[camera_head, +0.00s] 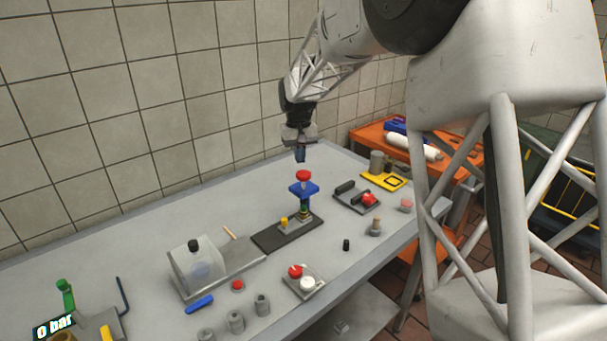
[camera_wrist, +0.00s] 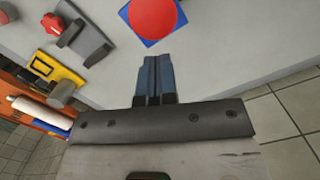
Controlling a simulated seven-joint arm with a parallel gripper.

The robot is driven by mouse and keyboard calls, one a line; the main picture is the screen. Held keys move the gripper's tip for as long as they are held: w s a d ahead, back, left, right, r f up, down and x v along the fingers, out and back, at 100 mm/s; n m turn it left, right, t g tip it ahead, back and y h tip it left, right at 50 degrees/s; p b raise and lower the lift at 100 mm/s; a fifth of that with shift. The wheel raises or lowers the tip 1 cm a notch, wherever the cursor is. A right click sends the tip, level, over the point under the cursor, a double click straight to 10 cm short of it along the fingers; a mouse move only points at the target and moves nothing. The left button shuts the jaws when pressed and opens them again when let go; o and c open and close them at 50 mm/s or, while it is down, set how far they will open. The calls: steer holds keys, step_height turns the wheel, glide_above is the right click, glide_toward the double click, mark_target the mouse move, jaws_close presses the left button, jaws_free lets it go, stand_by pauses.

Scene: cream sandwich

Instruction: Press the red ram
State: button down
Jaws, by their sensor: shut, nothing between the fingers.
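The red ram (camera_head: 303,175) is a round red cap on top of a blue square plate (camera_head: 304,188), on a stand over a dark base (camera_head: 288,236) on the bench. In the wrist view the red cap (camera_wrist: 153,17) shows at the top edge, partly cut off, with the blue plate (camera_wrist: 151,43) below it. My gripper (camera_head: 300,154) is shut and empty, with its fingers pointing down above the red ram, apart from it in the head view. In the wrist view the closed blue fingertips (camera_wrist: 156,60) appear just below the cap in the picture.
A yellow part (camera_head: 284,223) stands on the dark base. A grey block with a red knob (camera_head: 369,199) and a yellow frame (camera_head: 384,181) lie to the right. A red and white button panel (camera_head: 304,281) lies in front.

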steer(key=r, duration=0.4)
steer(key=shift+w+a+r, duration=0.1)
steer(key=shift+w+r, duration=0.1)
steer(key=shift+r, duration=0.1)
stand_by(0.5)
steer(key=s+d+r+m+t, duration=0.1)
steer(key=s+d+r, duration=0.3)
steer(key=s+d, duration=0.65)
steer(key=s+d+r+m+t, duration=0.1)
steer(key=s+d+r, duration=0.2)
steer(key=s+d, duration=0.75)
steer(key=s+d+f, duration=0.2)
steer(key=s, duration=0.7)
steer(key=s+d+f+m+t, duration=0.1)
steer(key=s+d+f, duration=0.1)
steer(key=s, duration=0.7)
steer(key=s+d+f+m, duration=0.1)
steer(key=s+d+f, duration=0.1)
steer(key=s, duration=0.8)
steer(key=shift+d+f+t, duration=0.15)
steer(key=shift+f+t, duration=0.2)
steer(key=shift+t, duration=0.05)
